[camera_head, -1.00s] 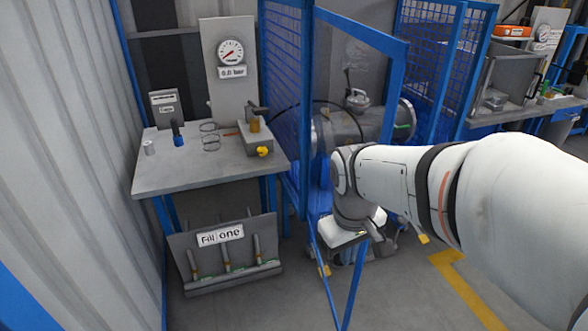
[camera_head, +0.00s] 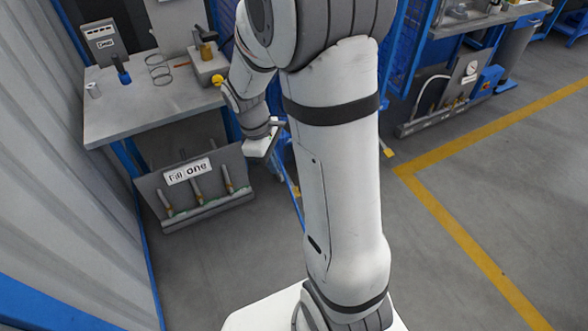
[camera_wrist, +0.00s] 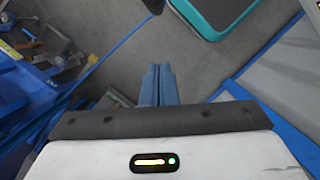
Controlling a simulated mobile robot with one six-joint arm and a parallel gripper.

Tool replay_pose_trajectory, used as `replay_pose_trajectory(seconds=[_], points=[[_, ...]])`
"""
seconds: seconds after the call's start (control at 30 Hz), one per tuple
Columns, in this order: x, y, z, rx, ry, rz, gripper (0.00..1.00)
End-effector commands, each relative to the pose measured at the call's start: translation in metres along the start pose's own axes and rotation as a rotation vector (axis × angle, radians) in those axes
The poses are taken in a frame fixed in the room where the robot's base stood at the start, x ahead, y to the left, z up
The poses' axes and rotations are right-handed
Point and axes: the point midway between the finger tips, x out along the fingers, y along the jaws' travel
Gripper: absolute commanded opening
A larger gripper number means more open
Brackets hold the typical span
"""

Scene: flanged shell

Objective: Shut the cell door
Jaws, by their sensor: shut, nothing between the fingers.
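The cell door is mostly hidden behind my arm in the head view. Only a thin part of its blue frame (camera_head: 291,184) shows, just below my wrist. How far the door stands open cannot be told now. My gripper is low, left of my upright arm link, and its fingers are hard to make out in the head view. In the wrist view my gripper (camera_wrist: 157,74) has both fingers together with nothing between them. A blue strip (camera_wrist: 263,48) edges a pale panel at right there; I cannot tell whether it is the door.
A grey bench (camera_head: 150,112) stands at left, with a rack labelled "Fill one" (camera_head: 198,190) below it. Blue mesh fencing (camera_head: 405,45) stands behind my arm. A yellow floor line (camera_head: 455,228) runs at right, with clear floor around it.

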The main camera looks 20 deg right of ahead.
Motion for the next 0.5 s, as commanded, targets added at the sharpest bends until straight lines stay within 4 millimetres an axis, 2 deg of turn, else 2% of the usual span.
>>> replay_pose_trajectory(seconds=[0.03,0.13,0.3,0.5], points=[[0.012,-0.001,0.001,0.000,-0.004,-0.004,0.00],[0.028,-0.001,0.003,-0.001,-0.002,-0.002,0.00],[0.030,-0.001,0.028,-0.001,0.000,0.000,0.00],[0.034,-0.001,0.037,-0.003,0.002,0.002,0.00]])
